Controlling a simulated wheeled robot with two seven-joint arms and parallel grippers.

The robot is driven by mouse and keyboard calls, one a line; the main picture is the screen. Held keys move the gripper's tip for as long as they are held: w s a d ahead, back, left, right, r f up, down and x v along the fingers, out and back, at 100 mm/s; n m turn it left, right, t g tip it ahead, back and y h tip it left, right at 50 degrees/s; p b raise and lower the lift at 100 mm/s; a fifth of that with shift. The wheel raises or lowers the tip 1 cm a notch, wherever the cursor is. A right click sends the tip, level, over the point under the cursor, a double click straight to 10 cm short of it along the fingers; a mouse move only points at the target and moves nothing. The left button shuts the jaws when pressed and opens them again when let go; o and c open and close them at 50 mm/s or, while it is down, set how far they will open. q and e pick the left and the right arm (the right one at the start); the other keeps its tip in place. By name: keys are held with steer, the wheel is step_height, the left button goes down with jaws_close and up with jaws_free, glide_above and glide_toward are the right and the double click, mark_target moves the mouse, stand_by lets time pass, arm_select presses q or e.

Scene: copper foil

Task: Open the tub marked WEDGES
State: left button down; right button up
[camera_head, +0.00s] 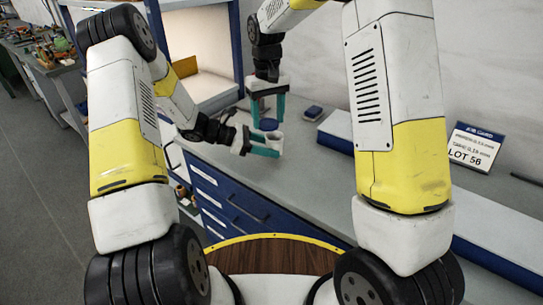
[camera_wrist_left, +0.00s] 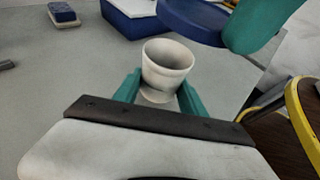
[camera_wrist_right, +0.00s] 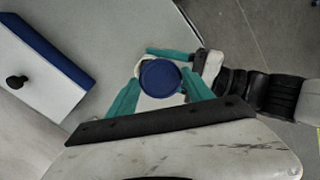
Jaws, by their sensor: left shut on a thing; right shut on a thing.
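The white tub (camera_head: 277,140) is upright and open at the top; its hollow inside shows in the left wrist view (camera_wrist_left: 167,62). No marking can be read on it. My left gripper (camera_head: 262,146) is shut on the tub's lower body from the side. The round blue lid (camera_head: 269,125) is apart from the tub, just above and to one side of it in the left wrist view (camera_wrist_left: 192,18). My right gripper (camera_head: 267,106) points down and is shut on the lid. In the right wrist view the lid (camera_wrist_right: 160,78) covers most of the tub.
A long blue and white box (camera_head: 338,132) stands to the right. A sign reading LOT 56 (camera_head: 473,147) is farther right. Blue drawers (camera_head: 235,203) are below.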

mark_target(272, 161)
arm_select(q)
steer(key=shift+d+f, duration=0.15)
steer(key=shift+f, duration=0.75)
steer(key=shift+d+f, duration=0.15)
steer(key=shift+f, duration=0.7)
steer(key=shift+f, duration=0.15)
steer(key=c, duration=0.7)
jaws_free()
steer(key=shift+o, duration=0.2)
steer(key=v, duration=1.1)
steer(key=shift+a+r, duration=0.15)
steer(key=shift+r, duration=0.1)
steer(key=shift+a+r, duration=0.1)
steer(key=shift+a, duration=0.2)
steer(key=shift+s+r, duration=0.1)
